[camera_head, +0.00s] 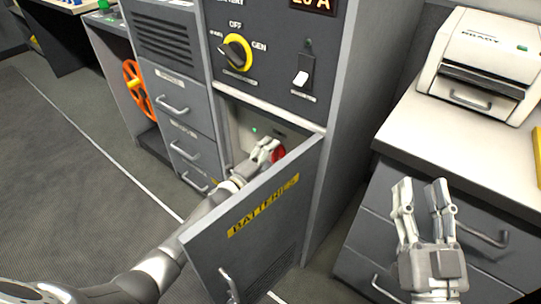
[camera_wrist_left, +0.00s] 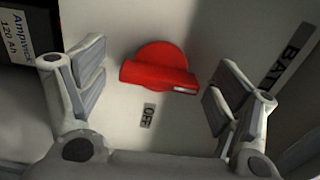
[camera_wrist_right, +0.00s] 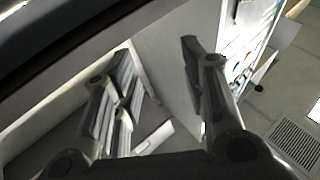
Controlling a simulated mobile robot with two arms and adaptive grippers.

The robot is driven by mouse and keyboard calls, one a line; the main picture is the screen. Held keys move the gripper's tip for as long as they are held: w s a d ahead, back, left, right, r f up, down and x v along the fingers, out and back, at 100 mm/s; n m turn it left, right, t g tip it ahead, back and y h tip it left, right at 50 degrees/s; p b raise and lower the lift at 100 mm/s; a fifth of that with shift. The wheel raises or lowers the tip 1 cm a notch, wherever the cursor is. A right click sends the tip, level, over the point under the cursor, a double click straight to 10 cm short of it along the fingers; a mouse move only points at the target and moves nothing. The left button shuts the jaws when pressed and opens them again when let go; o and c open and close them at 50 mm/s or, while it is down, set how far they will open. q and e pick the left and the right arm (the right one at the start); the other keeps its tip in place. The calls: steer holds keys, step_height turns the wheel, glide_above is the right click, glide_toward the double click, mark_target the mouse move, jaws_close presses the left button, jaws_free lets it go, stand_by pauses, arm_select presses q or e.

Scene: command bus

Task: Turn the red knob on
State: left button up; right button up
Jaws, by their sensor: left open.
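The red knob (camera_wrist_left: 160,70) is a round red disc with a raised bar across it, on a pale panel. In the left wrist view the bar lies nearly level, its white mark at the right end, with an "OFF" label (camera_wrist_left: 148,116) below. In the head view the knob (camera_head: 278,153) shows partly inside the open battery compartment. My left gripper (camera_head: 272,150) reaches into the compartment. In the left wrist view its open fingers (camera_wrist_left: 150,92) stand on both sides of the knob, with gaps. My right gripper (camera_head: 422,190) is open and empty before the right-hand drawers.
The open "BATTERIES" door (camera_head: 255,250) stands between my left forearm and the right side. A printer (camera_head: 485,60) sits on the counter (camera_head: 425,125) at right.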

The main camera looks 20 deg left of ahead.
arm_select(q)
steer(key=shift+s, duration=0.1)
steer(key=v, duration=1.1)
steer(key=shift+s, duration=0.4)
steer(key=shift+a, duration=0.15)
